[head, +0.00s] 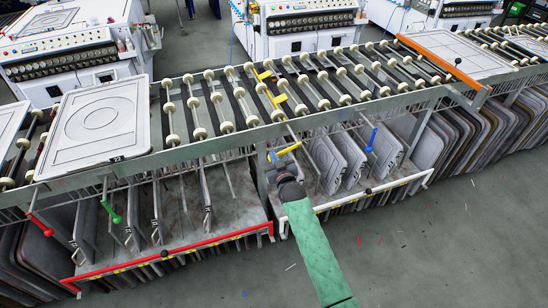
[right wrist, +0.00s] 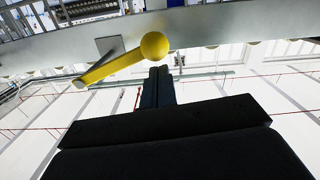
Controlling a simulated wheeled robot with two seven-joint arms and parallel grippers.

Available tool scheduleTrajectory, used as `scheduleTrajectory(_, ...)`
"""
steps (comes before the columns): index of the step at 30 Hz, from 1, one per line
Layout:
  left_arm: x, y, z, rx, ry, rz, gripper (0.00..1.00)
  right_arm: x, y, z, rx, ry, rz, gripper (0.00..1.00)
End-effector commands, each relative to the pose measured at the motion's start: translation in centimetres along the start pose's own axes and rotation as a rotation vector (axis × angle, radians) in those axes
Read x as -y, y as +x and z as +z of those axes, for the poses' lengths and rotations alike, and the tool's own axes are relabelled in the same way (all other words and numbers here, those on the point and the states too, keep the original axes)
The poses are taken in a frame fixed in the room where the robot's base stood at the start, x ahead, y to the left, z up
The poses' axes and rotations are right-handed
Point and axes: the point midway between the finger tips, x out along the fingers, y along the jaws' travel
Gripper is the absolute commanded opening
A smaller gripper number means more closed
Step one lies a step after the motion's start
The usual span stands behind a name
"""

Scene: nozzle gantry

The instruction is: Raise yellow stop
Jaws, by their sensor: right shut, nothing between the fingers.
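A yellow lever (head: 284,151) hangs at the front rail of the roller conveyor in the head view. In the right wrist view it shows as a yellow bar (right wrist: 110,67) ending in a round yellow ball knob (right wrist: 155,47). Yellow stop pieces (head: 279,99) show among the rollers above it. My right gripper (head: 285,166) is just below the lever in the head view. In the right wrist view its dark fingers (right wrist: 159,74) are shut and empty, with their tips close under the ball; I cannot tell whether they touch. My left gripper is not in view.
Red (head: 39,226), green (head: 110,212) and blue (head: 371,140) levers hang along the same conveyor (head: 230,148). Grey panels stand in racks below, behind a red-edged shelf (head: 170,258). A panel (head: 97,128) lies on the rollers at left.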

Motion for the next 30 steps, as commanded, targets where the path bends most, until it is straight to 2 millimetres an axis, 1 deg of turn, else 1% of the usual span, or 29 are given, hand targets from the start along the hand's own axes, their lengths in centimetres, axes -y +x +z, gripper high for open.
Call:
scheduleTrajectory(8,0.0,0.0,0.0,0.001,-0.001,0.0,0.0,0.0,0.0,0.1,0.001,-0.004,0.0,0.0)
scheduleTrajectory(14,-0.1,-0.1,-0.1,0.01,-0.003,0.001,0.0,0.0,0.0,0.6,0.001,-0.046,0.002,0.0)
scheduleTrajectory(18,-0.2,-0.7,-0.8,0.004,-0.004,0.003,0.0,0.0,0.0,0.8,0.001,-0.064,0.003,0.0)
scheduleTrajectory(25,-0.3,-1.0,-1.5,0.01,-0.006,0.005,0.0,0.0,0.1,1.6,0.002,-0.12,0.006,0.0)
scheduleTrajectory(29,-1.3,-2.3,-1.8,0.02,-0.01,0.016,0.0,0.0,0.1,2.5,0.003,-0.187,0.01,0.0)
scheduleTrajectory(30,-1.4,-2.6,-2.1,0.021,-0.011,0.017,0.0,-0.1,0.1,2.9,0.003,-0.215,0.011,0.0)
